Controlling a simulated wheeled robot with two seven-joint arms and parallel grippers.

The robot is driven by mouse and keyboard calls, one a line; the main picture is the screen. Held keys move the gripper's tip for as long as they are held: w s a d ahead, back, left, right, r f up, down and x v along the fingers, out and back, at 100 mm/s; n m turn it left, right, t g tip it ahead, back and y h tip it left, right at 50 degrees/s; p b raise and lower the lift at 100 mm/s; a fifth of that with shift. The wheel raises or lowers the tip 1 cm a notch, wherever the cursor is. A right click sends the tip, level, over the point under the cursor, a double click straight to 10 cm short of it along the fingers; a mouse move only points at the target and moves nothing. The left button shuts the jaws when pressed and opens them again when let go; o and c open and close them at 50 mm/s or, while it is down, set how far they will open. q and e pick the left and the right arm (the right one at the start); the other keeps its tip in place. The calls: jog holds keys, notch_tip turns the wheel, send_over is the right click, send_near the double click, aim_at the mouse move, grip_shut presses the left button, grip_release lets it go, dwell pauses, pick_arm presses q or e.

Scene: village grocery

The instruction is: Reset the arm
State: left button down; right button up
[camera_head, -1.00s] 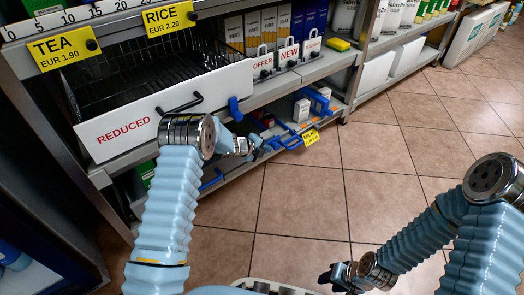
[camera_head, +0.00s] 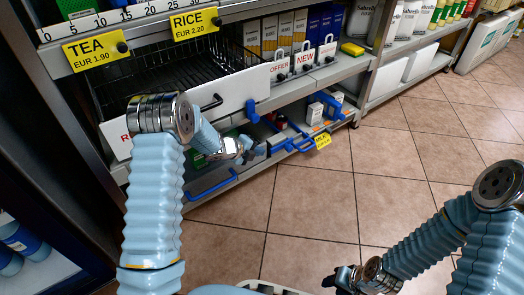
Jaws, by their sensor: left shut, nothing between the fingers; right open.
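My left arm rises from the bottom left and bends over in front of the white REDUCED drawer front (camera_head: 235,90). My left gripper (camera_head: 256,149) is small and partly hidden in front of the lower shelf; it is shut and empty, close to the blue-edged shelf parts. My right arm comes in from the right edge, bent at the elbow. My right gripper (camera_head: 335,279) is at the bottom edge over the tiled floor, open and empty, partly cut off.
The shelf unit with TEA (camera_head: 92,50) and RICE (camera_head: 194,23) labels fills the left and top. Blue handles (camera_head: 213,185) stick out at the lower shelf. A yellow sponge (camera_head: 352,48) lies on the middle shelf. Tiled floor (camera_head: 400,160) is clear at the right.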

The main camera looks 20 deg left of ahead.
dwell(0.4)
pick_arm(q)
jog(key=s+d+f+n+g+y, duration=0.1)
jog(key=s+d+f+n, duration=0.2)
jog(key=s+f+n, duration=0.35)
jog(key=s+d+f+n+g+y, duration=0.15)
jog(key=s+f+n, duration=0.25)
jog(key=s+n, duration=0.55)
jog(key=s+d+f+n+g, duration=0.1)
jog(key=s+d+n+g, duration=0.15)
jog(key=s+n, duration=0.55)
jog(key=s+d+f+n+g, duration=0.1)
jog(key=s+d+n+g, duration=0.15)
jog(key=s, duration=0.85)
notch_tip(320, 180, up, 13)
jog(key=p, duration=1.4)
jog(key=shift+d, duration=0.15)
jog(key=shift+r+n+h, duration=0.1)
jog(key=shift+n+h, duration=0.15)
